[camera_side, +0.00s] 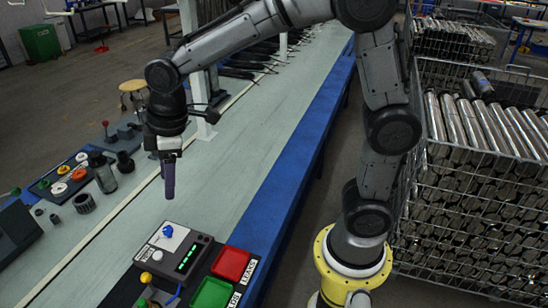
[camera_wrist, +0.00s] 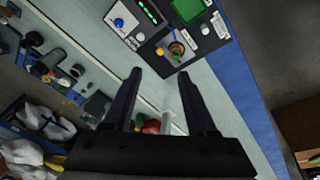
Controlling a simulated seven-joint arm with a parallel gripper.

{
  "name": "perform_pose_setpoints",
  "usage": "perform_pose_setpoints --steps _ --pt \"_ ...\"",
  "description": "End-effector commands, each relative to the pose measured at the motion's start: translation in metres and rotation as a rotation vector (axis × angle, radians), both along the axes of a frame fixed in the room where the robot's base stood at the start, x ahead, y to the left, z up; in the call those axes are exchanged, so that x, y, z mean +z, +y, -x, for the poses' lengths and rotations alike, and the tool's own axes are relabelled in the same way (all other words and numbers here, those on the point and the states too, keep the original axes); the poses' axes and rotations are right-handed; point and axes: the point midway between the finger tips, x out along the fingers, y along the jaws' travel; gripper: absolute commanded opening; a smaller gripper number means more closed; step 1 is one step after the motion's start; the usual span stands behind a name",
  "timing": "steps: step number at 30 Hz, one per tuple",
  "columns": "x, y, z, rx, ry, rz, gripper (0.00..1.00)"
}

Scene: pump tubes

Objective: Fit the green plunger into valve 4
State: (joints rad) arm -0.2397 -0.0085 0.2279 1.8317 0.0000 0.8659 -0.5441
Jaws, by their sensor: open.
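My gripper (camera_side: 168,175) points down above the bench in the side view, to the upper left of the control box, with nothing visible in it. In the wrist view its two dark fingers (camera_wrist: 160,85) stand apart with empty space between them. A small green part (camera_wrist: 175,34) shows beyond the fingertips, by an orange-brown round piece. Green also shows low in the side view (camera_side: 141,302), near a yellow knob (camera_side: 146,278). I cannot tell whether either is the green plunger. No valve number is readable, so I cannot pick out valve 4.
The control box (camera_side: 176,252) has a blue knob and green display. A red tray (camera_side: 231,264) and green tray (camera_side: 212,293) sit beside it. The pale bench is clear between. A wire cage of metal tubes stands right.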

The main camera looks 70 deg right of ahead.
Motion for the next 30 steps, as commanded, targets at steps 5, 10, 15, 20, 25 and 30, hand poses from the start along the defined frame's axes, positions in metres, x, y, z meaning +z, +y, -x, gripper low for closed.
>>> perform_pose_setpoints --steps 5,10,15,20,25,30 --pt "0.042 -0.044 0.072 -0.258 -0.087 -0.067 0.58" --pt "0.053 -0.073 0.140 -0.491 -0.159 -0.136 0.58" --pt "0.045 -0.087 0.189 -0.662 -0.215 -0.193 0.58" --pt "0.038 -0.091 0.209 -0.738 -0.238 -0.220 0.58" --pt "0.036 -0.092 0.212 -0.754 -0.239 -0.225 0.58" --pt "0.037 -0.092 0.212 -0.751 -0.239 -0.225 0.58"
